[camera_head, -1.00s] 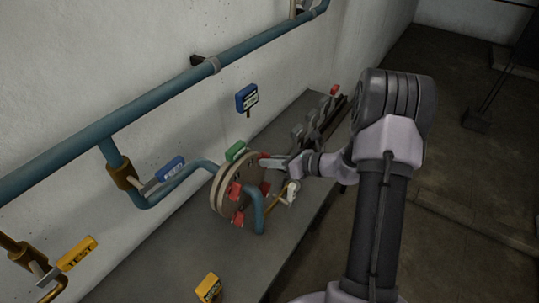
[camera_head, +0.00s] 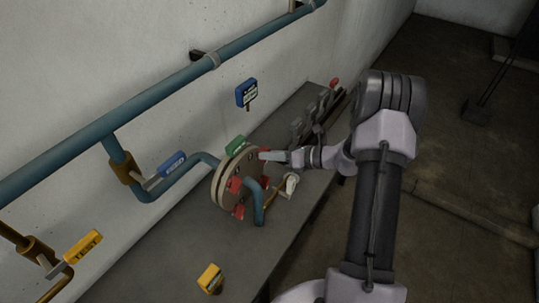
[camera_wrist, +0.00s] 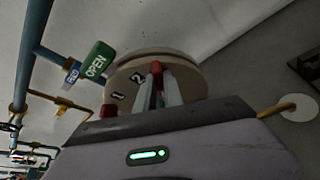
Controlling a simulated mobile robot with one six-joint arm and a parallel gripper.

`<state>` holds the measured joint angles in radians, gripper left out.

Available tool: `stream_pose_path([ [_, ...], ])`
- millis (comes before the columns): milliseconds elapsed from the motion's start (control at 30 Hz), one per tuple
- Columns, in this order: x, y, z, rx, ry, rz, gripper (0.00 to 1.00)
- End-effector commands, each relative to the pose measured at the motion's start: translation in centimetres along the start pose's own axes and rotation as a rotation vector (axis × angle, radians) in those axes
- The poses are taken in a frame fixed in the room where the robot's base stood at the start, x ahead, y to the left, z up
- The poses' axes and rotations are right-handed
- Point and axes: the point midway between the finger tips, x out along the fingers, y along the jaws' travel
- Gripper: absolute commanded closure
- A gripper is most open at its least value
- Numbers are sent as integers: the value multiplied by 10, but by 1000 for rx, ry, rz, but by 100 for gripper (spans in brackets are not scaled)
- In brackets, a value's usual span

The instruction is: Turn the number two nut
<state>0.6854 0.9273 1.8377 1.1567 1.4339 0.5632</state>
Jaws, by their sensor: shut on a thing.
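A round beige flange (camera_head: 222,190) with red nuts around its face stands on the grey bench. In the wrist view the flange (camera_wrist: 190,68) carries a printed "2" beside the red nut (camera_wrist: 156,66) between my fingers. My gripper (camera_wrist: 158,88) is shut on this number two nut. In the head view my gripper (camera_head: 268,156) reaches the flange's upper right edge from the right. Other red nuts show lower on the face, one at the left (camera_head: 235,185) and one at the bottom (camera_head: 239,211). The nut's turn angle cannot be told.
A green OPEN tag (camera_wrist: 96,60) stands close beside the flange. A blue pipe (camera_head: 256,205) bends in front of the flange. A blue tag (camera_head: 172,163), a yellow TEST tag (camera_head: 83,246) and another yellow tag (camera_head: 210,278) are at the left. Dark fittings (camera_head: 315,115) lie behind my gripper.

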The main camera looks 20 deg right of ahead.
Motion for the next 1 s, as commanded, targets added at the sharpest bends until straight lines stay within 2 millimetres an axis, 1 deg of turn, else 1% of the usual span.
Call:
stream_pose_path([
  [33,0,0,0,2,-1,0,100],
  [67,0,0,0,2,-1,0,86],
  [100,0,0,0,2,-1,0,78],
  [167,0,0,0,1,-1,0,67],
  [467,-1,0,0,0,-1,0,66],
  [567,-9,-1,1,0,-2,-2,66],
  [667,-30,-1,1,1,-3,-3,66],
  [767,-61,-1,2,1,-4,-5,66],
  [900,-107,0,1,0,-3,-5,66],
  [1000,-136,0,2,0,-4,-4,66],
])
